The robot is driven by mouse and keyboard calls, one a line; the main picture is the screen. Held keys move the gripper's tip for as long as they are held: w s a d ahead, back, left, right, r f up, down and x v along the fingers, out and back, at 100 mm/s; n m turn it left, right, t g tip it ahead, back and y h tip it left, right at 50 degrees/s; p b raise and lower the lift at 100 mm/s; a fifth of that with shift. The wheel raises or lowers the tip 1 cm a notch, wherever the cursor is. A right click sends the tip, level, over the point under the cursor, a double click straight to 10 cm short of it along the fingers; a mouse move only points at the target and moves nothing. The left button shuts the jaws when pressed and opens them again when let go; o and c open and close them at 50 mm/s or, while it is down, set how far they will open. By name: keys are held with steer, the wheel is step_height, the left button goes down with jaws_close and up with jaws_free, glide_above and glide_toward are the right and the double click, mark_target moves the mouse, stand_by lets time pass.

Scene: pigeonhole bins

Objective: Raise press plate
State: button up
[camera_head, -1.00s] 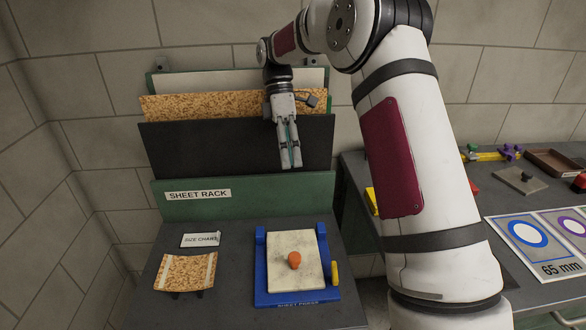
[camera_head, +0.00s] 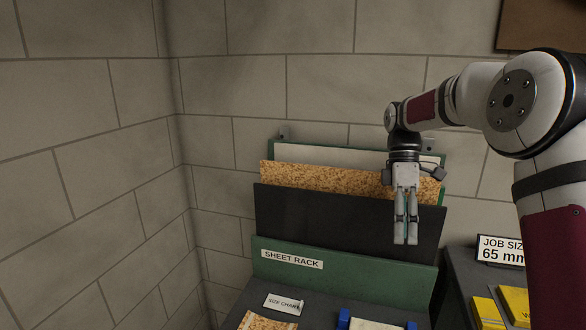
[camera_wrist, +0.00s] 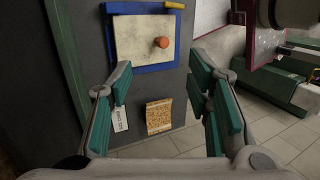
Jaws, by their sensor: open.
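The sheet press shows whole in the wrist view, with a blue frame (camera_wrist: 178,66), a pale press plate (camera_wrist: 132,38) lying flat in it, an orange knob (camera_wrist: 161,42) on the plate and a yellow handle (camera_wrist: 174,5) at the frame's edge. In the head view only the back of the pale plate (camera_head: 372,325) and bits of the blue frame (camera_head: 343,318) show at the bottom edge. My gripper (camera_head: 406,242) is open and empty, in front of the dark sheet in the rack, above and apart from the press. Its fingers (camera_wrist: 160,100) spread on both sides in the wrist view.
The green sheet rack (camera_head: 345,283) holds a black sheet (camera_head: 320,222), a speckled cork sheet (camera_head: 320,178) and a pale sheet (camera_head: 330,155). A job size sign (camera_head: 500,250) stands right.

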steer(key=s+a+r+m+t+h+p, duration=0.1)
steer(key=s+a+r+m+t+p, duration=0.2)
steer(key=s+r, duration=0.5)
steer(key=s+a+r+m+t+p, duration=0.1)
steer(key=s+m+t, duration=0.2)
steer(key=s, duration=0.9)
steer(key=s+a+r+m+t+p, duration=0.1)
steer(key=s+m+t+p, duration=0.1)
steer(key=s+m, duration=0.6)
steer(key=s+t, duration=0.1)
steer(key=s, duration=0.4)
steer(key=shift+s+a+r+m+y, duration=0.15)
steer(key=shift+s+r+m+y, duration=0.05)
steer(key=shift+s+m+y, duration=0.1)
